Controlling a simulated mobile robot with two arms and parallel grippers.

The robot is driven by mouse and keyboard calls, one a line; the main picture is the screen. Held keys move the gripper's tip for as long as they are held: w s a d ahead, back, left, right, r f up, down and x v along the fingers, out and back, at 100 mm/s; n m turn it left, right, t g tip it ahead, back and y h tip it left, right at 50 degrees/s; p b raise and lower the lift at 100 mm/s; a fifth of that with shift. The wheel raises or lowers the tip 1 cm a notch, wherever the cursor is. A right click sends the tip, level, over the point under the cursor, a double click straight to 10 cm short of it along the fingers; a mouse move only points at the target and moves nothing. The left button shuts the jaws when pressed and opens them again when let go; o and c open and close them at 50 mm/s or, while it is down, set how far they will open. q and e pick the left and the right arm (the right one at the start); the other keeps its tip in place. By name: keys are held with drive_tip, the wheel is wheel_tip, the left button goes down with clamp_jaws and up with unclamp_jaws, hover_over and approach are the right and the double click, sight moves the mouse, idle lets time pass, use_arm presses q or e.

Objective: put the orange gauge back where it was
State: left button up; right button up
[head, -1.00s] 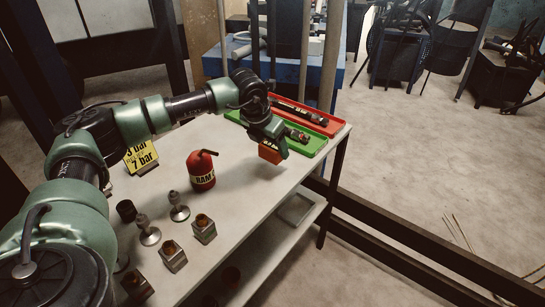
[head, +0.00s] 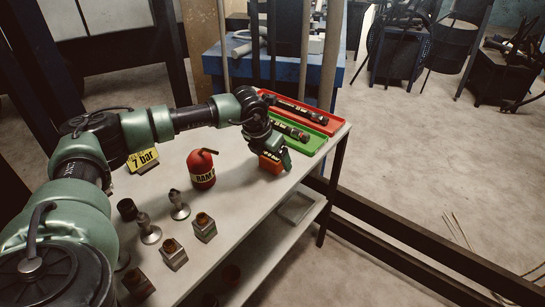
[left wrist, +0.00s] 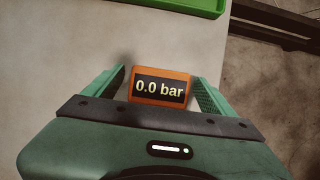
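The orange gauge (head: 270,163) is a small orange block with a dark display, at the right part of the white table. In the left wrist view the gauge (left wrist: 160,87) faces me and reads "0.0 bar". My left gripper (head: 277,160) points down around it. I cannot tell whether the gauge's underside touches the table. My right gripper is not in view.
A red bottle (head: 201,170), several metal fittings and blocks, and a yellow "7 bar" sign (head: 143,160) stand to the left. The table (head: 240,195) is bare in front of the gauge.

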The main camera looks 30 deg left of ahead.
use_arm(q)
drive_tip(key=shift+r, duration=0.1)
drive_tip(key=b+v, duration=0.1)
drive_tip(key=v, duration=1.1)
drive_tip(key=shift+w, duration=0.1)
